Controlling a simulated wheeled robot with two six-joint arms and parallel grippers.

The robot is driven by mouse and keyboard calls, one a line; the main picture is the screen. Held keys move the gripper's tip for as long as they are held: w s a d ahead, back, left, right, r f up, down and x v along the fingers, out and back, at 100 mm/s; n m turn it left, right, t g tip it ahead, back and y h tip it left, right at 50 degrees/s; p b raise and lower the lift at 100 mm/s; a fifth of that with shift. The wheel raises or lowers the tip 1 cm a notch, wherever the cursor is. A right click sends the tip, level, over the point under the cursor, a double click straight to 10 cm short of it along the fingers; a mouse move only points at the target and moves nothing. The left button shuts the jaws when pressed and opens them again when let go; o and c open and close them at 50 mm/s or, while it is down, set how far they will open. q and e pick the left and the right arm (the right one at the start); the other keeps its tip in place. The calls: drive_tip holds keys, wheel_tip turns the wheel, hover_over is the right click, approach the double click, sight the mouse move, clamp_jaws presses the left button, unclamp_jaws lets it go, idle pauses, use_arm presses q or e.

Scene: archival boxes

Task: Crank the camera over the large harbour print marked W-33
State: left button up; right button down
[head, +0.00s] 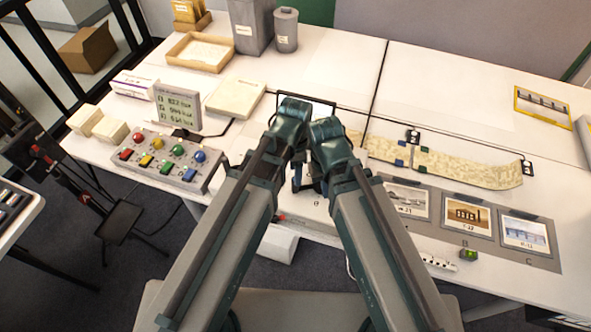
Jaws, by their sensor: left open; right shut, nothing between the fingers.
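Three framed prints lie on a grey mat (555,262) on the table's right: a grey print (407,200), a brown print (467,215) marked B below, and a bluish print (525,233) marked C. Their small captions are too blurred for me to find W-33. I cannot make out a camera or its crank; my arms cover the table's middle. My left gripper (294,110) is open at the far end of my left arm. My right gripper (326,132) is shut and empty beside it, slightly nearer. The fingers of both are mostly hidden.
A long beige strip (455,169) with dark clips lies behind the prints. A button box (165,160) and a small display (178,107) stand at left. A tray (200,52) and grey bins (286,30) stand at the back. The back right is mostly clear.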

wheel_tip(320, 180, up, 6)
drive_tip(key=p, duration=0.5)
drive_tip(key=shift+r, duration=0.15)
idle(0.5)
